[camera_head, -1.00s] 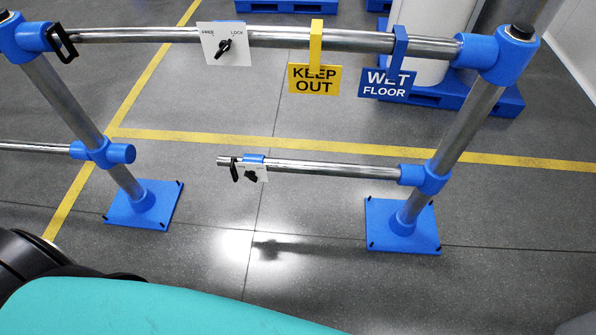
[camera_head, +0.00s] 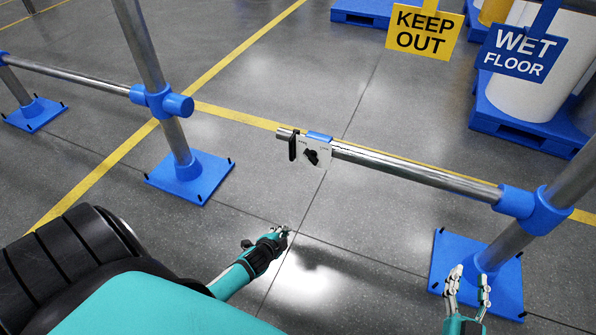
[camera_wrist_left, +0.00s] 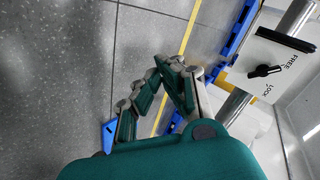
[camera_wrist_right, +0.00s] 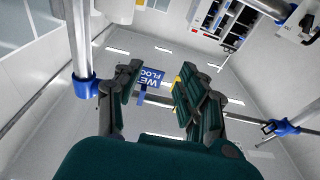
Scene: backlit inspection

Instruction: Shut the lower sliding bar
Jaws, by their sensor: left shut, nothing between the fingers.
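The lower sliding bar (camera_head: 415,174) is a steel tube running left from a blue clamp (camera_head: 517,201) on the right post. Its free end stands apart from the blue socket (camera_head: 172,103) on the left post. Near that end are a black handle (camera_head: 292,146) and a white plate with a black knob (camera_head: 312,156). The left wrist view shows a plate (camera_wrist_left: 262,52) marked FREE and LOCK, its knob (camera_wrist_left: 265,71) seeming to point toward FREE. My left gripper (camera_head: 283,230) is shut and empty, below the plate in the picture. My right gripper (camera_head: 469,277) is open and empty near the right post's foot.
Blue foot plates (camera_head: 208,186) (camera_head: 447,262) carry the posts. A yellow KEEP OUT sign (camera_head: 422,31) and a blue WET FLOOR sign (camera_head: 522,52) hang at upper right. A white drum stands on a blue pallet (camera_head: 510,125) behind. Floor between the posts is clear.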

